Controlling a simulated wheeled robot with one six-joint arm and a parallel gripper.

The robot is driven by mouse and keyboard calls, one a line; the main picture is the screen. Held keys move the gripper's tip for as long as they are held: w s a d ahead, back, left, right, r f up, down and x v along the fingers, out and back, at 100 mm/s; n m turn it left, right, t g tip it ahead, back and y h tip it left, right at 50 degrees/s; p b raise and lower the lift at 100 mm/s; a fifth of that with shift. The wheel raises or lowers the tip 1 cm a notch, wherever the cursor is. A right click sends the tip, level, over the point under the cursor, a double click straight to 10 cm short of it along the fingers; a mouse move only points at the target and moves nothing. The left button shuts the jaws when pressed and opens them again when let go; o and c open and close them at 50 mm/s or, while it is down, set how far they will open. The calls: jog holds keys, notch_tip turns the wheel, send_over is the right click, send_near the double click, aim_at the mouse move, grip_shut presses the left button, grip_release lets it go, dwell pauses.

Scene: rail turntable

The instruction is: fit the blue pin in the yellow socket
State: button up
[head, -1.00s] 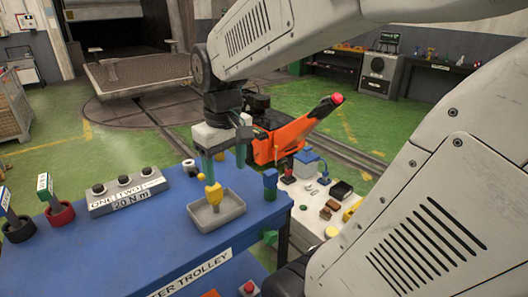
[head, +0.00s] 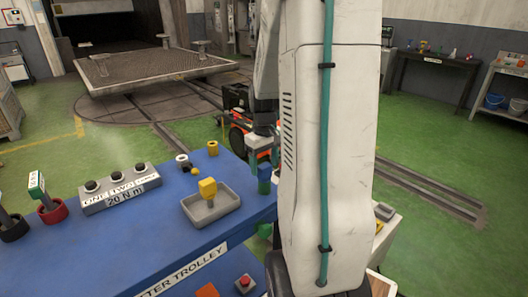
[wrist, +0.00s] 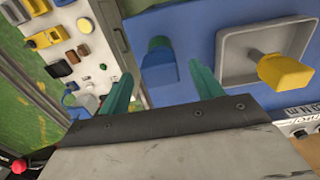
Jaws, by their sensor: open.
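The blue pin (head: 264,174) stands at the right edge of the blue trolley top. It also shows in the wrist view (wrist: 159,72), with a wide body and a narrower round end. My gripper (head: 262,160) is open above it, and in the wrist view its teal fingers (wrist: 161,76) appear on either side of the pin without visibly gripping it. A yellow ring-shaped socket (head: 212,148) stands at the trolley's back edge. A yellow pin (head: 208,188) rests in the grey tray (head: 228,208). My arm hides the area right of the blue pin.
A dark socket with a white rim (head: 182,160) and a small yellow piece (head: 195,171) lie left of the yellow socket. A labelled box with knobs (head: 118,188) and red and black holders stand further left. A white table with small parts (wrist: 85,60) is beside the trolley.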

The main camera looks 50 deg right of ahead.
jog(key=shift+f, duration=0.95)
jog(key=shift+c, duration=0.3)
jog(key=c, duration=1.1)
jog(key=shift+r, duration=0.65)
jog(key=shift+r, duration=3.05)
jog(key=shift+r, duration=2.5)
